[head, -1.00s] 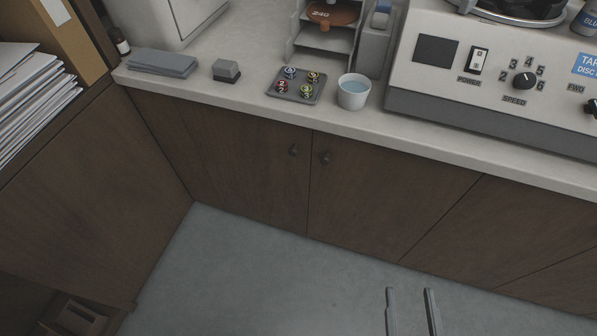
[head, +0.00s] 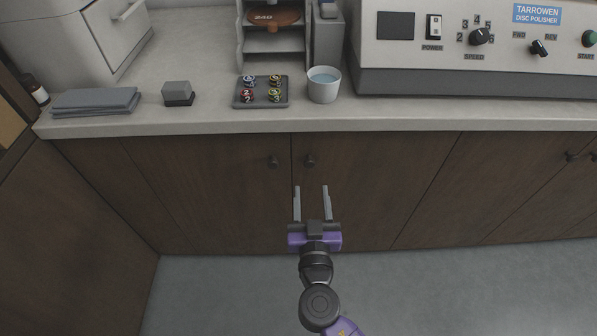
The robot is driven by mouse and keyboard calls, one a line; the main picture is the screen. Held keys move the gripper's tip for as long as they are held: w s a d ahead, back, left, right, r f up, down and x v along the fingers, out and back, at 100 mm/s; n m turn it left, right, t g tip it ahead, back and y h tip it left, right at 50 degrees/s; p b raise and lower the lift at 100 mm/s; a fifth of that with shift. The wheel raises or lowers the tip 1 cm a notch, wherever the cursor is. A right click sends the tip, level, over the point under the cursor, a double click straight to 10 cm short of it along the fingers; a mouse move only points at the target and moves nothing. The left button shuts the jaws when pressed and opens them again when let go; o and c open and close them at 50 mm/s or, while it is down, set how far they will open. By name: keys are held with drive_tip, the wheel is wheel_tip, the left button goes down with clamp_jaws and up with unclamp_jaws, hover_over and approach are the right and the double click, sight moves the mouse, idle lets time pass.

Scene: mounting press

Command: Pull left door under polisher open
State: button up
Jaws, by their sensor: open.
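The disc polisher (head: 450,83) stands on the counter at the right. Below it is a dark brown wood door (head: 490,180), closed, with a small dark knob (head: 569,156) near its upper right corner. A second knob (head: 594,156) sits just right of it, at the picture edge. My gripper (head: 311,187) is open and empty, fingers pointing up in the picture. It appears in front of another closed door (head: 375,185), left of the polisher's door, just below that door's round knob (head: 310,161). No contact is visible.
A further closed door (head: 215,185) with a knob (head: 272,162) is at the left. The counter edge (head: 200,120) overhangs the doors. A cup of water (head: 324,86) and a tray of discs (head: 261,92) stand near that edge. The grey floor (head: 230,285) is clear.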

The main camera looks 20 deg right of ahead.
sight(310, 166)
drive_tip(key=shift+p+x, duration=0.45)
drive_tip(key=shift+x, duration=3.45)
drive_tip(key=shift+f, duration=0.1)
clamp_jaws()
